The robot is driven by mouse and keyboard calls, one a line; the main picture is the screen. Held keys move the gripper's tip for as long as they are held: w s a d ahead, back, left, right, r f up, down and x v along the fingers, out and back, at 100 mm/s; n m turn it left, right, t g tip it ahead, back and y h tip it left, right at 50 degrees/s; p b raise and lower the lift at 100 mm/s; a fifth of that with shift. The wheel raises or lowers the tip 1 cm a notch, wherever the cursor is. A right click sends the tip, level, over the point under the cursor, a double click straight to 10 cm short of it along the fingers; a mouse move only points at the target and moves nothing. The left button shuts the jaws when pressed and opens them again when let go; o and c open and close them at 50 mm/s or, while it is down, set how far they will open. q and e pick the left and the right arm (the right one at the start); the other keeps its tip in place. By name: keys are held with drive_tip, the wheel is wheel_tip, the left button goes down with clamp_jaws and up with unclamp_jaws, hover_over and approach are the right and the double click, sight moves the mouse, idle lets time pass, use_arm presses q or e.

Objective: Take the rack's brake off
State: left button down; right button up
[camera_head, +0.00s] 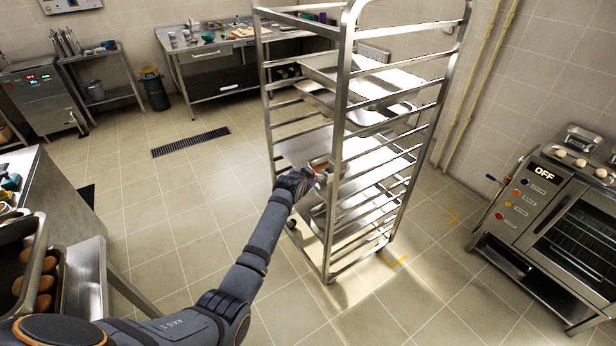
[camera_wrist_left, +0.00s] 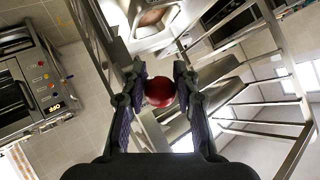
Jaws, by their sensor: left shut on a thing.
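The tall steel rack (camera_head: 341,120) stands in the middle of the head view, upright on the tiled floor, with trays on several levels. My left arm reaches to its near side. My left gripper (camera_head: 318,176) is at the rack's front post, about mid-height. In the left wrist view its fingers (camera_wrist_left: 160,88) are shut on a round red knob (camera_wrist_left: 159,92). The knob's mount is hidden behind it, so I cannot tell the brake's setting. The rack's rails (camera_wrist_left: 268,28) also show in the left wrist view. My right gripper is not in view.
An oven (camera_head: 545,205) reading OFF stands at the right. Yellow corner marks (camera_head: 396,261) lie on the floor by the rack's base. A counter with a tray of brown round items (camera_head: 45,283) is at the near left. The floor (camera_head: 150,210) left of the rack is clear.

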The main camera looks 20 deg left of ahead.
use_arm(q)
drive_tip(key=shift+w+r, duration=0.25)
drive_tip(key=shift+r, duration=0.5)
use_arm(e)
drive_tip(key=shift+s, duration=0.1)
use_arm(q)
drive_tip(key=c, duration=1.3)
unclamp_jaws()
drive_tip(key=o, duration=0.3)
drive_tip(key=shift+a, duration=0.2)
drive_tip(key=shift+s+d, duration=0.1)
drive_tip(key=shift+s, duration=0.05)
drive_tip(key=shift+s+d, duration=0.25)
drive_tip(key=shift+s+f, duration=0.1)
drive_tip(key=v, duration=1.2)
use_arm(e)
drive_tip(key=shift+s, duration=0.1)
